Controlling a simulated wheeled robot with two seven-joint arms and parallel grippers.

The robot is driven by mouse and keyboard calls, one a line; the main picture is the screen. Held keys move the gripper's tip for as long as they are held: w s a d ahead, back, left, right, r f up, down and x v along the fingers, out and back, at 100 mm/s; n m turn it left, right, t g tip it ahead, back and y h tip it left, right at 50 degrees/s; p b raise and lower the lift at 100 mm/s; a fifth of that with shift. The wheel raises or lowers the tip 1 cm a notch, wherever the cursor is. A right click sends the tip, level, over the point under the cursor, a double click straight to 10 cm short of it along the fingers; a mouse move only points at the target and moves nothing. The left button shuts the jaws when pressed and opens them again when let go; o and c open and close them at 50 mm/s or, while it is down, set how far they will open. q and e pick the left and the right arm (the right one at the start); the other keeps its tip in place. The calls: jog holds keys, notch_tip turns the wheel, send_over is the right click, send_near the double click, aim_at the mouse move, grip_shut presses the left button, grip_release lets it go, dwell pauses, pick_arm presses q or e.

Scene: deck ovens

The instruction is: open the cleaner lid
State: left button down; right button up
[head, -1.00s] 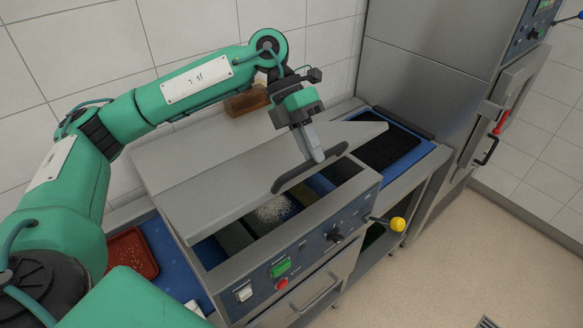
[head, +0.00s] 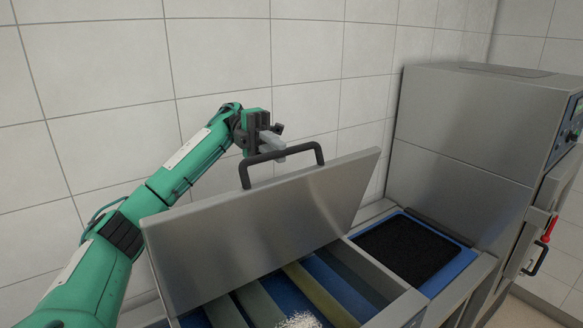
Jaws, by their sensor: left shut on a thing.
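The cleaner lid (head: 262,230) is a flat steel panel, raised steeply on the machine, with the cleaner's inside showing below it. Its black bar handle (head: 283,154) stands along the lid's top edge. My left gripper (head: 272,149) is at the handle, shut on its bar near the middle; the fingers partly cover it. Inside the open cleaner (head: 400,308) are coloured strips and a pale bristly patch. My right gripper is not in view.
A blue tray with a black mat (head: 404,248) lies right of the cleaner. A tall steel oven cabinet (head: 465,140) with a red-marked handle stands at the right. The tiled wall is close behind the lid and my left arm.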

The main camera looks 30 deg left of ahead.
pick_arm(q)
jog(key=shift+w+a+r+h, duration=0.1)
jog(key=shift+w+a+h, duration=0.2)
jog(key=shift+a, duration=0.4)
jog(key=shift+w+a+h, duration=0.1)
jog(key=shift+w+a, duration=0.25)
jog(key=shift+a, duration=0.35)
jog(key=c, duration=1.4)
grip_release()
jog(key=shift+w, duration=0.1)
